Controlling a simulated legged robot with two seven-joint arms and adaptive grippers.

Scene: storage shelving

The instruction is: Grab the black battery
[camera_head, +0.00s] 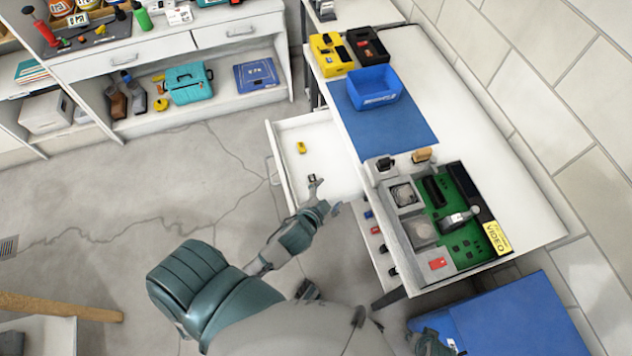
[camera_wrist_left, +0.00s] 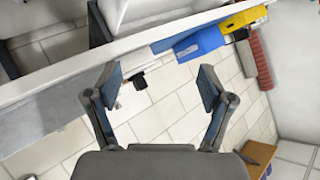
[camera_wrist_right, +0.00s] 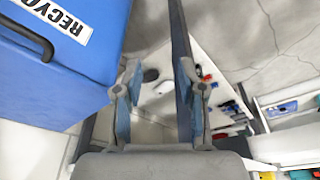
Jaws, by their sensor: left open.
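A small dark object (camera_head: 312,178), possibly the black battery, lies in the open white drawer beside my left gripper; it is too small to identify surely. A yellow battery-like block (camera_head: 301,147) lies farther back in the drawer. My left gripper (camera_head: 325,196) is over the drawer's front end. In the left wrist view its fingers (camera_wrist_left: 160,86) are spread and empty. A black charger-like block (camera_head: 367,46) stands on the bench beside a yellow one (camera_head: 331,54). My right gripper (camera_wrist_right: 162,88) is open and empty beside the blue bin, at the bench's near end.
The white bench (camera_head: 470,120) holds a blue open bin (camera_head: 373,88), a blue mat (camera_head: 395,130) and a tray with a green circuit board (camera_head: 455,235). A blue recycling bin (camera_head: 525,325) stands at the near end. The floor left of the drawer (camera_head: 290,165) is clear.

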